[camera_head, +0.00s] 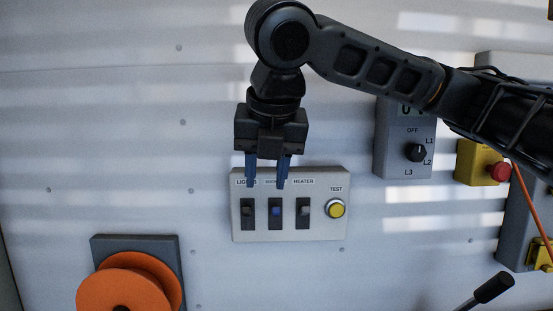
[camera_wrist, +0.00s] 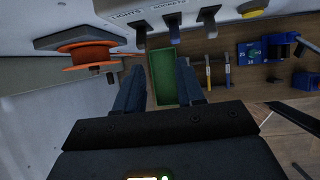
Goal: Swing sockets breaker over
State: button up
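A pale breaker panel (camera_head: 291,232) is on the wall with three dark toggle breakers in a row. The middle one, the sockets breaker (camera_head: 276,212), has a blue lever; its label is partly hidden by my finger. It also shows at the top of the wrist view (camera_wrist: 174,27). The lights breaker (camera_head: 247,214) is left of it and the heater breaker (camera_head: 303,211) right. My gripper (camera_head: 266,184) points down in front of the panel's upper part. Its two blue fingers are apart with nothing between them, and seem clear of the levers.
A yellow test button (camera_head: 336,208) is at the panel's right. A rotary switch box (camera_head: 405,160) and a red stop button (camera_head: 499,171) are to the right. A green tray (camera_wrist: 162,78) lies below on a wooden bench.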

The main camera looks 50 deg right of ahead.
aim_at(276, 202)
jog(key=shift+g+h, duration=0.3)
jog(key=shift+h, duration=0.1)
jog(key=b+x, duration=0.1)
jog(key=x, duration=0.2)
jog(key=d+b+x, duration=0.1)
jog(key=x, duration=0.2)
jog(key=d+x, duration=0.1)
jog(key=x, duration=0.2)
jog(key=shift+s+r+b, duration=0.2)
jog(key=shift+s+b, duration=0.15)
jog(key=shift+b, duration=0.05)
jog(key=shift+a+r+p, duration=0.1)
jog(key=shift+r+p, duration=0.15)
jog(key=shift+p, duration=0.05)
jog(key=shift+f, duration=0.1)
grip_shut()
